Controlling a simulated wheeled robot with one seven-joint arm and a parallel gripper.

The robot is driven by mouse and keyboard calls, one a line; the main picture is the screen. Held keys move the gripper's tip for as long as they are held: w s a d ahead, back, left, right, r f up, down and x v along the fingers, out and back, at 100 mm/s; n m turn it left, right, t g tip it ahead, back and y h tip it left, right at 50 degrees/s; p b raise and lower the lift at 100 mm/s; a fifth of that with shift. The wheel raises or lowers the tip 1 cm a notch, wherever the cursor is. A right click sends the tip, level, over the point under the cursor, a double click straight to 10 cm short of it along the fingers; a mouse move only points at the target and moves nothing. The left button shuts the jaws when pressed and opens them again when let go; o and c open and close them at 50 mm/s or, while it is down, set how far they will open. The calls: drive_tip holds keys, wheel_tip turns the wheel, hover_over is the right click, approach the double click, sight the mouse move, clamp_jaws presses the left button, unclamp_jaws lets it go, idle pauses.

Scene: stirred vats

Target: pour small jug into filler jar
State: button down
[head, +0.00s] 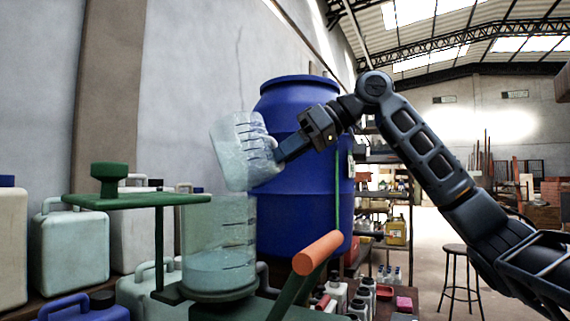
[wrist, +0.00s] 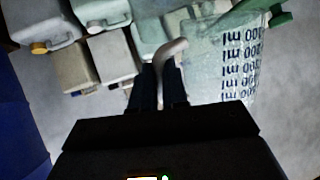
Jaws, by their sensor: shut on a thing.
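The small jug (head: 236,155) is translucent with dark measuring marks. In the head view it is tilted above the filler jar (head: 218,245), its lower end close to or overlapping the jar's rim in the picture. The jar is a clear upright cylinder with pale liquid in its lower part, on a green stand. My gripper (head: 287,150) comes from the right and is shut on the jug's handle. In the wrist view the fingers (wrist: 158,88) close around the pale handle, with the jug (wrist: 235,60) to the right. I cannot tell how much liquid is in the jug.
A green plate with a knob (head: 110,180) stands left of the jar. An orange-ended lever (head: 316,252) rises at the right front. A large blue barrel (head: 300,200) stands close behind the jug. Several pale canisters (head: 68,245) line the left.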

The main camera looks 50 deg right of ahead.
drive_tip(key=shift+w+n+t+y+b, duration=0.25)
drive_tip(key=shift+w+n+t+b, duration=0.15)
drive_tip(key=shift+t+b, duration=0.75)
drive_tip(key=shift+w+n+t+y+b, duration=0.25)
drive_tip(key=shift+w+n+t+b, duration=0.15)
drive_tip(key=shift+t+b, duration=0.75)
drive_tip(key=shift+s+d, duration=0.1)
